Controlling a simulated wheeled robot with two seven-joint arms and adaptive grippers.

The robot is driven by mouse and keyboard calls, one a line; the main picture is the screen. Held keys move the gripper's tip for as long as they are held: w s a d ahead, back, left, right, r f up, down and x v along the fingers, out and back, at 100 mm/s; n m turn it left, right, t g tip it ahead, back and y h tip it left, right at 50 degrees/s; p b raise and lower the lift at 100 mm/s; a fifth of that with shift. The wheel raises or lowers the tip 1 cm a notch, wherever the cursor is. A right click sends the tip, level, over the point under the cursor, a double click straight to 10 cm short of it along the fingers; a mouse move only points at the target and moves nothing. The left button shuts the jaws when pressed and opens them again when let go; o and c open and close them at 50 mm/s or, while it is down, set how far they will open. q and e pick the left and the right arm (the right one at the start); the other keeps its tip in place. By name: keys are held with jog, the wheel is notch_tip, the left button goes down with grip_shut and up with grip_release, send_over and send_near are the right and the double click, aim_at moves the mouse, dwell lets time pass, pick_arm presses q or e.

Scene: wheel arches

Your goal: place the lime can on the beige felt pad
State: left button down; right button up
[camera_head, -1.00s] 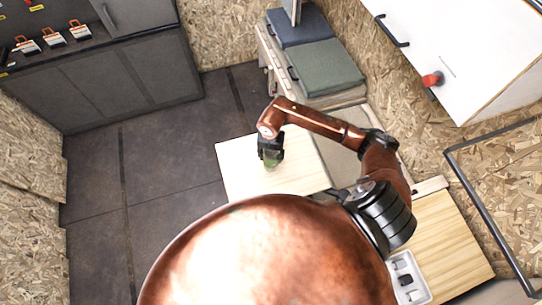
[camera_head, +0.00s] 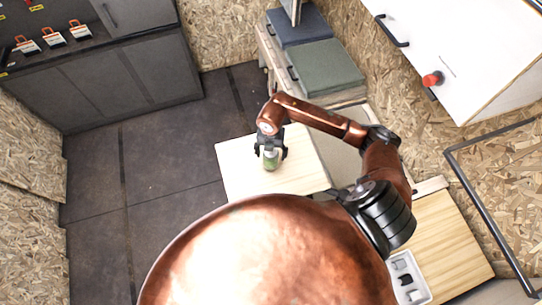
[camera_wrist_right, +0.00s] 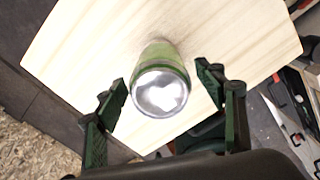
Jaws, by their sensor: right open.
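The lime can (camera_head: 270,161) is a green can with a silver lid, on the pale wooden table in the head view. In the right wrist view the can (camera_wrist_right: 160,88) appears upright, lid towards the camera. My right gripper (camera_head: 270,152) is open at the can, with one finger on each side. In the wrist view gaps show between the can and both fingers. I cannot make out a beige felt pad in these frames. My left gripper is not in view.
The pale wooden table (camera_head: 240,178) is otherwise clear around the can. A green pad (camera_head: 325,68) and a blue pad (camera_head: 299,27) lie on a low cabinet behind. A grey tray (camera_head: 408,276) sits at the lower right. A white cabinet (camera_head: 450,50) stands at upper right.

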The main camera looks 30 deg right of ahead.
notch_tip(320, 180, up, 10)
jog(key=shift+f, duration=0.15)
dwell(0.6)
